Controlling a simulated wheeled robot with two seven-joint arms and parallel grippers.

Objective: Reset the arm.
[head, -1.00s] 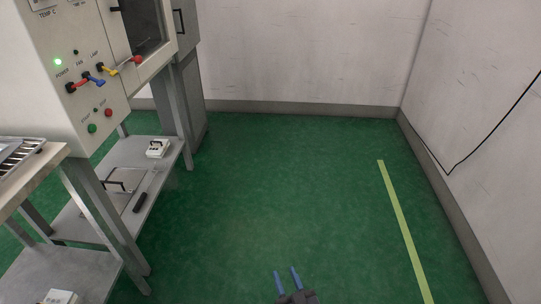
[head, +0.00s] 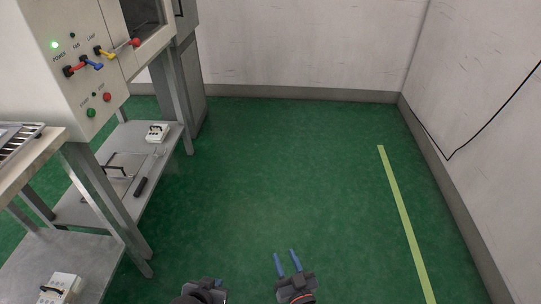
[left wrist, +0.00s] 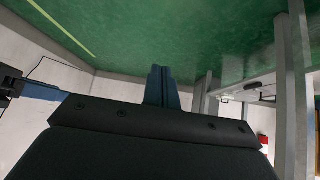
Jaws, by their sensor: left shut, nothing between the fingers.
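My left gripper (head: 217,283) is at the bottom edge of the head view, left of my other gripper, over the green floor. In the left wrist view its two blue fingers (left wrist: 162,86) are together with nothing between them. My right gripper (head: 288,262) is at the bottom middle of the head view. Its two blue fingers stand apart with only floor seen between them. Part of it also seems to show at the left edge of the left wrist view (left wrist: 40,91). Neither gripper touches anything in view.
A control panel (head: 75,92) with coloured levers, buttons and a lit green lamp is at the upper left. A metal bench with a lower shelf (head: 165,150) stands below it. White walls close the back and right. The green floor (head: 270,180) is clear, with a yellow-green strip (head: 400,210).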

